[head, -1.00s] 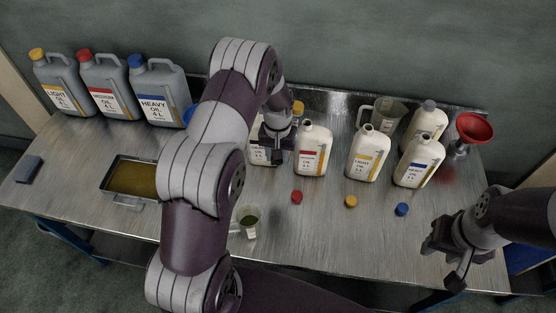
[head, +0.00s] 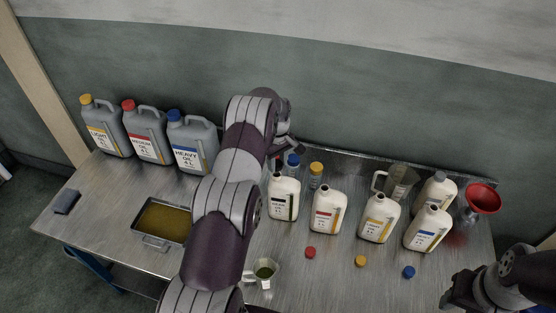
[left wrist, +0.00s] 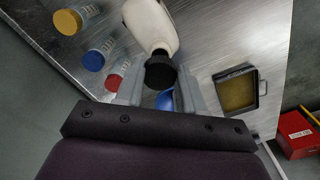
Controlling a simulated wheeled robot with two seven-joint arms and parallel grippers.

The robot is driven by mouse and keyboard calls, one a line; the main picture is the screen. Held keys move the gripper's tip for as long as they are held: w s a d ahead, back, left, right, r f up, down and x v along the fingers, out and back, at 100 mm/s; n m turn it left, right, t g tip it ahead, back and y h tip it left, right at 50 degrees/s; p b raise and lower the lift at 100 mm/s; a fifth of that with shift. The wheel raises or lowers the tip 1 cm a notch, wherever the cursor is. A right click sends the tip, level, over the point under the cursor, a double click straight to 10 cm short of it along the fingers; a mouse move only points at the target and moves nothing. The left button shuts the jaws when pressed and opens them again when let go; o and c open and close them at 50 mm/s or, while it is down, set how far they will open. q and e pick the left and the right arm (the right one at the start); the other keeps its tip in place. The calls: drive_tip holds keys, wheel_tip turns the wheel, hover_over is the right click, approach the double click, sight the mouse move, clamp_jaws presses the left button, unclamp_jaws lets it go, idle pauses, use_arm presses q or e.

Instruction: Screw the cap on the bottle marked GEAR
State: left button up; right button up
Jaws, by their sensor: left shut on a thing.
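The bottle marked GEAR (head: 283,200) is white with a dark label and stands upright on the table, left in a row of white bottles. Its neck shows no cap in the head view. My left gripper (left wrist: 160,90) is shut on a black cap (left wrist: 159,72). In the head view my arm mostly hides this gripper, which is above and behind the bottle. In the left wrist view the cap covers the mouth of the white bottle (left wrist: 152,25), apparently with a gap between them. My right gripper (head: 458,294) is at the bottom right edge, its jaws unclear.
Other open white bottles (head: 326,211) stand to the right. Red (head: 310,252), yellow (head: 361,261) and blue (head: 409,272) caps lie in front. Small capped vials (head: 316,172) stand behind.

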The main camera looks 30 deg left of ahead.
use_arm(q)
drive_tip(key=shift+f+b, duration=0.35)
drive_tip(key=shift+f, duration=0.85)
drive_tip(key=shift+f+b, duration=0.15)
drive_tip(key=shift+b, duration=0.2)
drive_tip(key=shift+f+b, duration=0.95)
drive_tip(key=shift+b, duration=0.15)
drive_tip(key=o, duration=1.1)
drive_tip(key=shift+r, duration=0.1)
